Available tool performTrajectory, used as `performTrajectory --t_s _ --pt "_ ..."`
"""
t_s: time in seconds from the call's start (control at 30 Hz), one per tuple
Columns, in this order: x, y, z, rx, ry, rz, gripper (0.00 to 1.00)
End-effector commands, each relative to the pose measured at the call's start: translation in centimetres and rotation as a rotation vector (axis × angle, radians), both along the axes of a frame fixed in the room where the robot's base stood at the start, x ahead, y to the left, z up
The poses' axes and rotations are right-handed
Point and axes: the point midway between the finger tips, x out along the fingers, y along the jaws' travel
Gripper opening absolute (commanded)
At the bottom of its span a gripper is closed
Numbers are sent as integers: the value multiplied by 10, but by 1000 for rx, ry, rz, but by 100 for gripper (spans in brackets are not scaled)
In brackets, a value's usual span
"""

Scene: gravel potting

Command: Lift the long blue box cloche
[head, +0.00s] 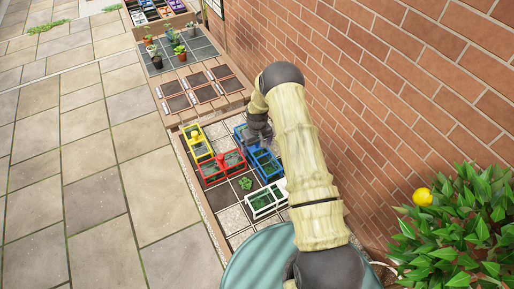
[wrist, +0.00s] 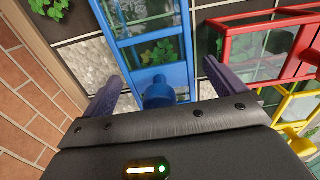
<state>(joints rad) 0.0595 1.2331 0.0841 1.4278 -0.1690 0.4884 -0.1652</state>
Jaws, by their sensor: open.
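The long blue box cloche (head: 266,163) stands in the gravel bed in the head view, partly hidden behind my arm. In the wrist view the blue cloche (wrist: 151,47) shows its blue frame, clear panes and green leaves inside. Its round blue knob (wrist: 158,93) is between my open fingers, with a gap on both sides. My gripper (wrist: 165,85) is open, one finger left and one right of the knob, and holds nothing. In the head view my gripper (head: 259,128) is over the far part of the blue cloche.
A red cloche (head: 226,165) and a yellow cloche (head: 198,145) stand left of the blue one. A white cloche (head: 266,200) is nearer. The red frame (wrist: 262,45) is close right of my gripper. A brick wall (head: 400,90) runs along the right.

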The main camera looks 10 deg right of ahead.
Motion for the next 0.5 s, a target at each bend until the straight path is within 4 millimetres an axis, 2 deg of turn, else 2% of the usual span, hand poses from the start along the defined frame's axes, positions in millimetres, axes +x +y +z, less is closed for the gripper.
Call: performTrajectory --t_s 0.13,0.5 --pt "0 0 -6 -1 -1 0 95" --pt "0 0 -6 -1 -1 1 95"
